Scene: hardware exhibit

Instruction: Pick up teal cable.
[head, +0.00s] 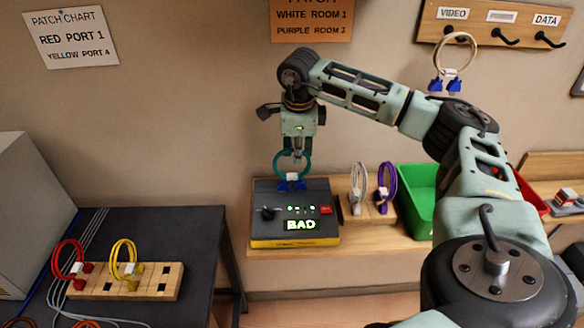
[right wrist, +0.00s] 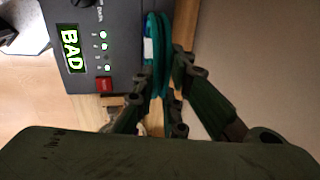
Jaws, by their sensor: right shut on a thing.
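The teal cable (head: 293,166) is a coiled loop with a white label and blue connectors, at the back of the dark tester box (head: 264,229) in the head view. My right gripper (head: 297,154) is above the box, with its fingers at the top of the loop. In the right wrist view the fingers (right wrist: 160,88) are shut on the teal cable (right wrist: 153,28), beside the box. The blue connectors are at the box's top; I cannot tell if they still touch it. My left gripper is not in view.
The box display (head: 301,225) reads "BAD". White (head: 357,184) and purple (head: 387,185) cables stand right of the box, near a green bin (head: 415,180). A white-label cable hangs on a hook (head: 455,60). Red (head: 67,255) and yellow (head: 123,255) cables sit in a wooden block (head: 160,283) at left.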

